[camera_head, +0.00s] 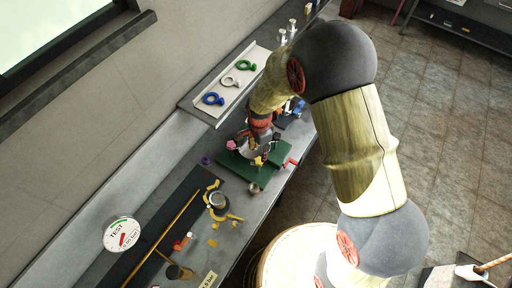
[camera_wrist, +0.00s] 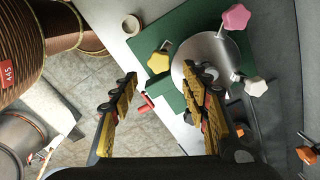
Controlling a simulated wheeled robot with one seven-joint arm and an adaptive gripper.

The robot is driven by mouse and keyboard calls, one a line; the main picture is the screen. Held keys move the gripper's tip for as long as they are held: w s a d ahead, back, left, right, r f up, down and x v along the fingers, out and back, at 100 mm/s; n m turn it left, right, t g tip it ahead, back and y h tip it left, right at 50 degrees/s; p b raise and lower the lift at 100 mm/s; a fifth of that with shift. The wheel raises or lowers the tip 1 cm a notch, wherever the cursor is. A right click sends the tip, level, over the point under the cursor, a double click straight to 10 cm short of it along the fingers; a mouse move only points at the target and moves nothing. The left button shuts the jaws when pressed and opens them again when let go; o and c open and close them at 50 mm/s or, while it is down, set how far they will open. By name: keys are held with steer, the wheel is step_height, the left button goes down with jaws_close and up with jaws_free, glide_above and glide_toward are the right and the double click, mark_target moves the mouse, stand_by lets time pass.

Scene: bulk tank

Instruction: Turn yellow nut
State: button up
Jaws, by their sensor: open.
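The yellow nut (camera_wrist: 158,62) is a star-shaped knob on a stem at the edge of a round metal lid (camera_wrist: 205,50). It also shows in the head view (camera_head: 258,161), small and just below my gripper. A pink knob (camera_wrist: 236,16) and a white knob (camera_wrist: 254,86) sit around the same lid. My gripper (camera_wrist: 161,75) is open and empty. In the wrist view the yellow nut appears between the lines of the two fingers, slightly beyond their tips. The right finger covers part of the lid. I cannot tell the remaining depth between tips and nut.
A green base plate (camera_wrist: 150,42) lies under the lid. A red handle (camera_head: 292,162) sticks out at its right. A shelf (camera_head: 236,100) with blue, white and green ring bolts runs along the wall. A yellow clamp (camera_head: 215,203) and a dial gauge (camera_head: 121,233) are at lower left.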

mark_target(259, 160)
step_height(259, 160, down, 8)
steer(key=shift+r+p, duration=0.15)
steer(key=shift+p, duration=0.35)
steer(key=c, duration=0.3)
steer(key=c, duration=0.8)
steer(key=shift+c, duration=0.3)
